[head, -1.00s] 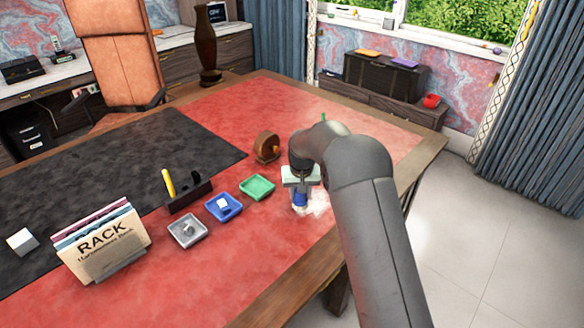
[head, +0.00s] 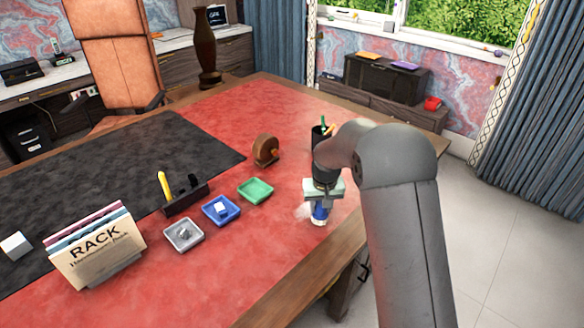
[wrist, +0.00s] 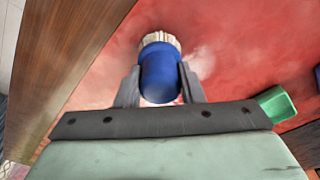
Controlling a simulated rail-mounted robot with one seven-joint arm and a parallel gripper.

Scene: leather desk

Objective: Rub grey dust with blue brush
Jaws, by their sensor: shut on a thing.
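My gripper (head: 321,203) is shut on the blue brush (head: 320,211), low over the red desk top near its right front edge. In the wrist view, the blue brush (wrist: 159,72) sits between the two fingers of my gripper (wrist: 158,85), with its pale bristles pointing away from the palm. The grey dust (head: 303,211) shows as a pale smear on the red leather just left of the brush. In the wrist view the dust (wrist: 203,62) lies to the right of the brush. I cannot tell whether the bristles touch the desk.
A green tray (head: 256,190), a blue tray (head: 221,210) and a grey tray (head: 184,235) stand in a row to the left. A wooden round object (head: 266,150) and a dark pen cup (head: 320,138) stand farther back. The desk's wooden edge (head: 300,285) is close by.

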